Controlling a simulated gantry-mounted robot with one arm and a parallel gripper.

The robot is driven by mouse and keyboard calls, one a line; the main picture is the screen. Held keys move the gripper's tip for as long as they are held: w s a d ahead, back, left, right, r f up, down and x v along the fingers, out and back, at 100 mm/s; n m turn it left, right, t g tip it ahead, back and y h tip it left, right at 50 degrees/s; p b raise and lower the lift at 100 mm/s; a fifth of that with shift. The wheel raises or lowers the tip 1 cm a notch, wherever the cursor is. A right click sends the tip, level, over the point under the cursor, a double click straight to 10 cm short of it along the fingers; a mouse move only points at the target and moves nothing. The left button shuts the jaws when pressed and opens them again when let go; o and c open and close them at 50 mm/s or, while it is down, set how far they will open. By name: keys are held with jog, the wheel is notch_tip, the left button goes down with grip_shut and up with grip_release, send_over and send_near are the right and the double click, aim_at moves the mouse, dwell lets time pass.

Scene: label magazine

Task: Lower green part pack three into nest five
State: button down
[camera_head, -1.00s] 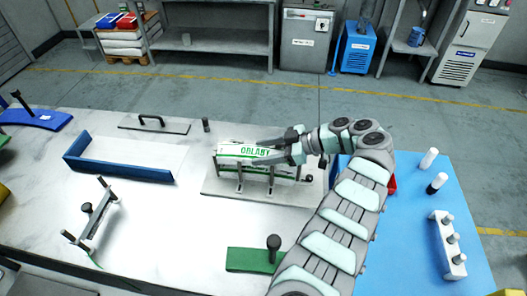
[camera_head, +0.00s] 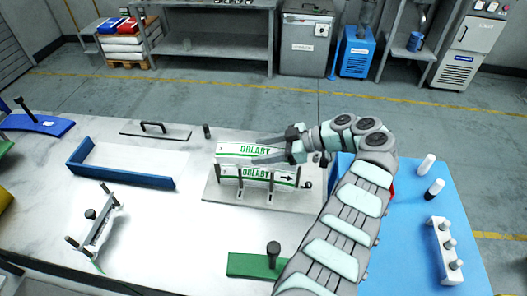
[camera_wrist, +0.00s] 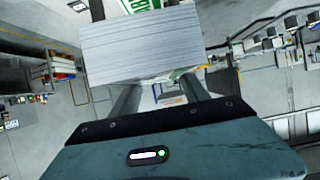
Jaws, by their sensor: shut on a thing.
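My gripper (camera_head: 268,149) is shut on a white pack with green lettering (camera_head: 236,149), reaching it from the right. In the wrist view the gripper's fingers (camera_wrist: 160,98) meet the pale layered edge of the held pack (camera_wrist: 140,48). The held pack is roughly level, over a fixture with upright posts on a grey base plate (camera_head: 222,194). A second white pack with green lettering and a black arrow (camera_head: 257,172) sits between the posts, below the held one. Whether the two packs touch is unclear. No nest number is readable.
A blue angled frame (camera_head: 120,178) lies on the table at left, with a black-handled plate (camera_head: 155,131) behind it. A green block with a black knob (camera_head: 252,264) is in front. A blue mat (camera_head: 410,210) at right carries a white holder (camera_head: 443,250).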

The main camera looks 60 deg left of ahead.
aim_at(264, 152)
jog(key=shift+r, duration=0.8)
jog(key=shift+f, duration=0.1)
dwell(0.4)
jog(key=shift+b, duration=1.35)
dwell(0.9)
jog(key=shift+f+b, duration=2.75)
jog(key=shift+b, duration=0.1)
jog(key=shift+c, duration=2.3)
grip_release()
notch_tip(264, 152, up, 20)
jog(key=p, duration=0.3)
